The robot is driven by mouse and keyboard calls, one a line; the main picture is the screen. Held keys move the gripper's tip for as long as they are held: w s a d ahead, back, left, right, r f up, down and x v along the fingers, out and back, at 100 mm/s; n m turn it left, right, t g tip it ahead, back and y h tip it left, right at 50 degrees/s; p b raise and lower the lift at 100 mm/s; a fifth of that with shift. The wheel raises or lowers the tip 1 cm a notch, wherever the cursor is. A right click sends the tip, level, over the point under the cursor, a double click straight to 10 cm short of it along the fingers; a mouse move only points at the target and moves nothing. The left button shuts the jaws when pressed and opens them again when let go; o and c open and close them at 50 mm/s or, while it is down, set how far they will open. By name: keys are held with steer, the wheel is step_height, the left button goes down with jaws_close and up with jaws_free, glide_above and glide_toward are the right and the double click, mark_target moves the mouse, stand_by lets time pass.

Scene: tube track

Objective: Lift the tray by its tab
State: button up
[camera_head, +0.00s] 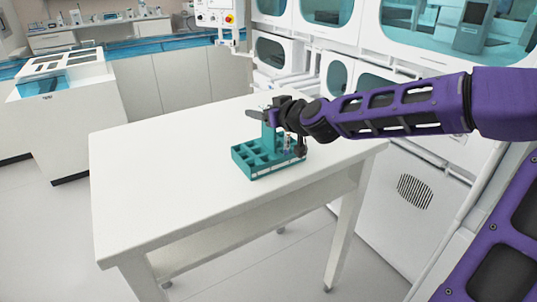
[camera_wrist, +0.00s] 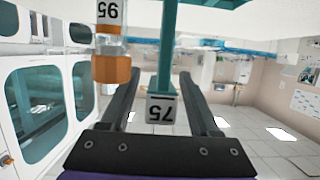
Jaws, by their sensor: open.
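The teal tray (camera_head: 246,167) with square compartments stands on the white table. In the wrist view, which appears upside down, the tab (camera_wrist: 167,50) carries a white label reading 75. My gripper (camera_wrist: 160,78) is open, with one dark finger on each side of the tab. Gaps show between the fingers and the tab. A vial with an orange cap (camera_wrist: 111,69) and a label reading 95 is close beside one finger. A vial (camera_head: 287,143) also shows in the tray in the head view.
The white table (camera_head: 165,165) is clear to the left and in front of the tray. White cabinets with dark windows (camera_head: 270,52) stand behind and right of the table. A white bench unit (camera_head: 67,115) stands at the far left.

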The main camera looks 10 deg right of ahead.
steer(key=shift+w, duration=0.1)
jaws_close()
stand_by(0.3)
